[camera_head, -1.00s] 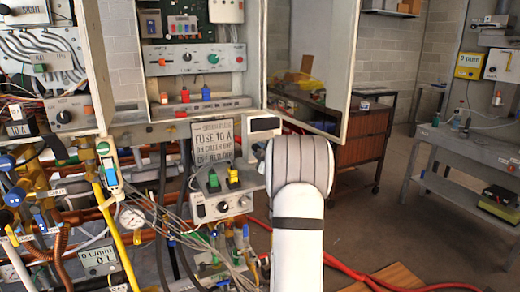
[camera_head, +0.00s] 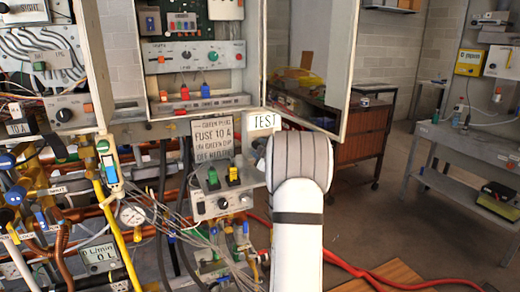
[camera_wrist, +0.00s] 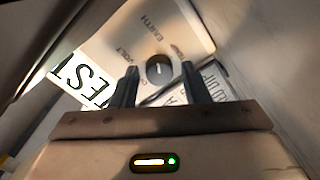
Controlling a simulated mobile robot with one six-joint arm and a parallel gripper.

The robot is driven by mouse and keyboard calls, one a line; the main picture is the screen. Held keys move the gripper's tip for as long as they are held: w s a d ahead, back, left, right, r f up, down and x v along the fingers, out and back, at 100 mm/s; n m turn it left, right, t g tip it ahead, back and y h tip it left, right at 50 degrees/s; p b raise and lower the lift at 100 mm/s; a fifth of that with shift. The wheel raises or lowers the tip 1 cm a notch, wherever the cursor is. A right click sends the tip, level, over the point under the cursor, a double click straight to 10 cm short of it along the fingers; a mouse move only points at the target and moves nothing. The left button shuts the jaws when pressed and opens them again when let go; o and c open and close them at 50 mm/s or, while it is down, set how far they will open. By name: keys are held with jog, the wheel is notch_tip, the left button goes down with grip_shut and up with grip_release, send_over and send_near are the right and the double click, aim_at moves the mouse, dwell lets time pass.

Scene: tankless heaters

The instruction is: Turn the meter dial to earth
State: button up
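The meter dial (camera_wrist: 159,69) is a small dark round knob on a pale panel (camera_wrist: 188,22) in the wrist view. The word EARTH is printed above it and VOLT to its left; another label to its right is hard to read. A light mark shows on the dial, but I cannot tell which label it lines up with. My gripper (camera_wrist: 159,74) is open, with one dark finger on each side of the dial and visible gaps between. In the head view my arm hides the gripper and the dial.
A white TEST sign (camera_wrist: 84,80) lies left of the dial in the wrist view; it also shows in the head view (camera_head: 262,122). A printed fuse card (camera_head: 212,138) hangs beside it. A box with green and yellow plugs (camera_head: 224,204) stands below. An open cabinet door (camera_head: 310,60) is above.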

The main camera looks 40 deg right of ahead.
jog(key=shift+o, duration=0.6)
jog(key=b+v, duration=0.1)
jog(key=v, duration=0.7)
jog(key=shift+w, duration=0.1)
